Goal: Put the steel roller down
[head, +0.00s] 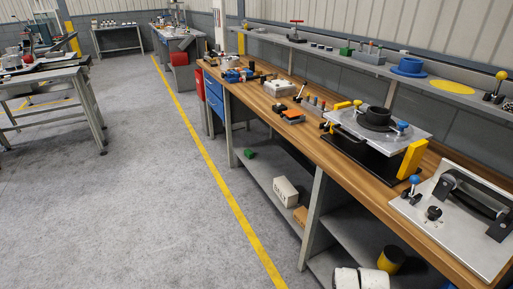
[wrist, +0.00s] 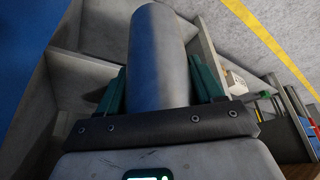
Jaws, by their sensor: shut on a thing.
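The steel roller (wrist: 157,45) is a smooth grey cylinder in the middle of the wrist view. My gripper (wrist: 158,90) is shut on it, with a dark green finger on each side. The roller points away from the gripper's dark palm bar, and its lower end is hidden by that bar. I cannot tell whether the roller touches any surface. Neither the gripper nor the roller can be made out in the head view.
The wooden workbench (head: 345,165) runs along the right, crowded with fixtures and tools. Its grey lower shelf (head: 262,172) holds a white box (head: 285,191), a green piece (head: 249,152) and an orange-brown block (head: 301,216). A bench leg (head: 314,220) divides the shelf.

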